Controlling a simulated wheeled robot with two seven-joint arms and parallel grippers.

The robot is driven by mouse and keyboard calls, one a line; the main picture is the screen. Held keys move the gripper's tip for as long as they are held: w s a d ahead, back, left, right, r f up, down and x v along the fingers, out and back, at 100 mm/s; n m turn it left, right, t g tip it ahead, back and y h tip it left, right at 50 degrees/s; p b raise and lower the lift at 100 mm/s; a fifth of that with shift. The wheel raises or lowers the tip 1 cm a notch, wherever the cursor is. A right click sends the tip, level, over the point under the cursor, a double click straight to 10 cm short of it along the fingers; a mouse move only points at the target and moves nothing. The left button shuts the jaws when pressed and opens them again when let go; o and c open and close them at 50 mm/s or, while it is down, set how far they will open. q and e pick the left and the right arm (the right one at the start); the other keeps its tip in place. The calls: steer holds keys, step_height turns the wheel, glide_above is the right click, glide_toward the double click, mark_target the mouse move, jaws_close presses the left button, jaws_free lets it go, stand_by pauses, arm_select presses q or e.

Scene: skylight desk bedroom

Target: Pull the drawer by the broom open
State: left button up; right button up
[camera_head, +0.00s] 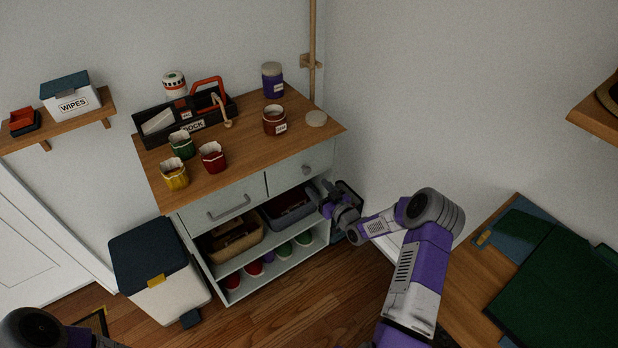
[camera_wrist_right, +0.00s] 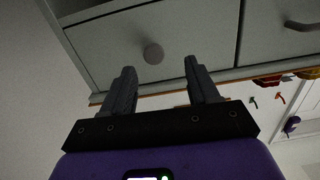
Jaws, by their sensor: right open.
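The broom's pole (camera_head: 312,48) stands upright against the wall in a bracket behind the cabinet's right end. The drawer nearest it (camera_head: 300,168) is the right one, pale grey and shut, with a round knob (camera_head: 306,170). My right gripper (camera_head: 332,200) is open at the cabinet's right front, below and right of the knob. In the right wrist view, which looks turned over, the drawer front (camera_wrist_right: 165,40) fills the top. The knob (camera_wrist_right: 152,53) appears between the open fingers (camera_wrist_right: 160,70), apparently beyond the tips and not gripped. My left gripper is out of view.
The left drawer (camera_head: 222,205), with a bar handle, is shut. The cabinet top (camera_head: 245,150) carries pots and a black caddy (camera_head: 185,115). A lidded bin (camera_head: 158,268) stands left. A desk (camera_head: 470,275) lies right.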

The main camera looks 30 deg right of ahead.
mark_target(308, 171)
steer(key=w, duration=0.2)
steer(key=w+b, duration=0.1)
steer(key=w, duration=0.2)
steer(key=w+r, duration=0.1)
steer(key=w, duration=0.1)
steer(key=shift+w+d+b, duration=0.3)
steer(key=shift+b, duration=0.1)
jaws_close()
